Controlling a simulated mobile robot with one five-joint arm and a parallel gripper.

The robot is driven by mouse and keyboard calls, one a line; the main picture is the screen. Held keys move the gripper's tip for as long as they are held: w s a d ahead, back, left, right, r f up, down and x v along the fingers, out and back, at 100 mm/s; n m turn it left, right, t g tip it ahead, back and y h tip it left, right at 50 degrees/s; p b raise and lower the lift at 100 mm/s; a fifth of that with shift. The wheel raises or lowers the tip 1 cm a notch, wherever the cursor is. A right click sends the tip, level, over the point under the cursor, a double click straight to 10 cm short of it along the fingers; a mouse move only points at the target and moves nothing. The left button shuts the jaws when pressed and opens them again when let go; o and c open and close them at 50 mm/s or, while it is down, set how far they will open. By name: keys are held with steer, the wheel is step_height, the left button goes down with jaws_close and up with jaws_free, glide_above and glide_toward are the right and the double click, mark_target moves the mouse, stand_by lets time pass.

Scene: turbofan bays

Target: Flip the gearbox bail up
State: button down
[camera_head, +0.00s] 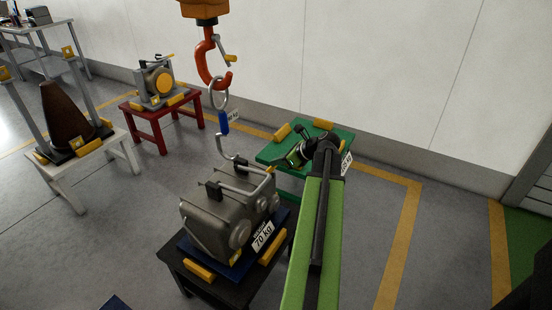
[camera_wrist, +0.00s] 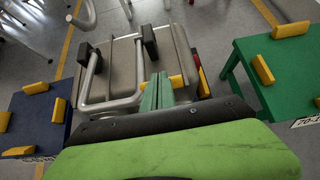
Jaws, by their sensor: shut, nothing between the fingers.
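The gearbox (camera_head: 222,212) is a grey block labelled 70 kg, on a blue mat on a black table. It also shows in the wrist view (camera_wrist: 125,62). Its bail (camera_wrist: 84,92) is a grey U-shaped bar joined at two black blocks and appears folded down over the gearbox. My gripper (camera_head: 284,163) is at the gearbox's upper right. In the wrist view its green fingers (camera_wrist: 157,90) are shut together and empty, close to the bail's right leg. I cannot tell whether they touch it.
An orange crane hook (camera_head: 212,62) carries a ring, a blue link and a lower grey hook (camera_head: 227,151) hanging just above the gearbox. A green table (camera_head: 330,137) stands behind my gripper. Red (camera_head: 152,125) and white (camera_head: 117,150) tables with parts stand left.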

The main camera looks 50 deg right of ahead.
steer(key=shift+s+d+r, duration=0.1)
steer(key=shift+s+d, duration=0.05)
stand_by(1.2)
steer(key=s+d, duration=0.2)
steer(key=s, duration=0.9)
steer(key=shift+s, duration=0.25)
